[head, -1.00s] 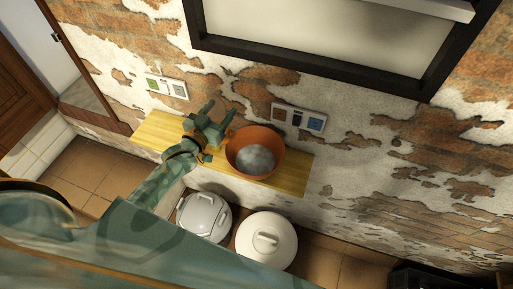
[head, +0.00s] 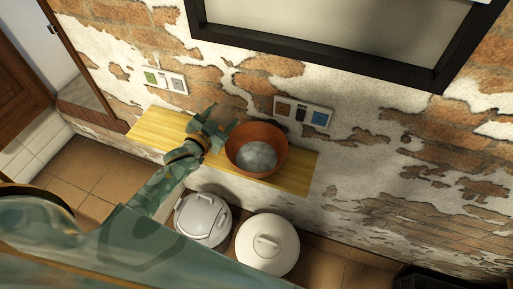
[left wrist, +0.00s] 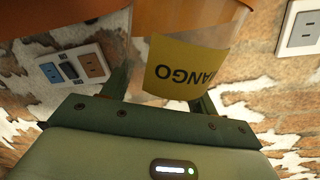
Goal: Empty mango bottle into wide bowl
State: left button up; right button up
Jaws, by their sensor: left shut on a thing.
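The mango bottle (left wrist: 188,68) is between my left fingers in the left wrist view. It is clear, with a yellow label whose lettering appears upside down, and orange shows at its top end. My left gripper (head: 218,128) is shut on it, just left of the wide bowl in the head view. The bottle cannot be made out clearly there. The wide bowl (head: 271,133) is orange-brown and stands on the wooden shelf, with a greyish-white patch inside. An orange surface, perhaps the bowl, fills the upper left of the wrist view. My right gripper is not in view.
The yellow wooden shelf (head: 298,176) runs along the worn brick wall. Socket plates (head: 302,113) are on the wall behind it. A white rounded appliance (head: 202,217) and a white lidded container (head: 267,245) stand below. The shelf's left end is clear.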

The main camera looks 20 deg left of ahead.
pick_arm(q)
jog(key=shift+d+f+m+b, duration=0.2)
jog(key=shift+f+m+b, duration=0.2)
jog(key=shift+f, duration=0.15)
jog(key=shift+f+m+g+y+b, duration=0.15)
jog(key=shift+m+g+y+b, duration=0.15)
jog(key=shift+m, duration=0.3)
jog(key=shift+f+m+b, duration=0.4)
jog(key=shift+m+b, duration=0.05)
jog(key=shift+m, duration=0.15)
jog(key=shift+a, duration=0.15)
jog(key=shift+a+r+m, duration=0.25)
jog(key=shift+a+m, duration=0.05)
jog(key=shift+m, duration=0.3)
jog(key=shift+g+y, duration=0.3)
jog(key=shift+y, duration=0.1)
jog(key=shift+s+a+f+m+b, duration=0.1)
jog(key=shift+a+f+m+b, duration=0.4)
jog(key=shift+m, duration=0.5)
jog(key=shift+a+m+y, duration=0.1)
jog(key=shift+m+y, duration=0.4)
jog(key=shift+m, duration=0.1)
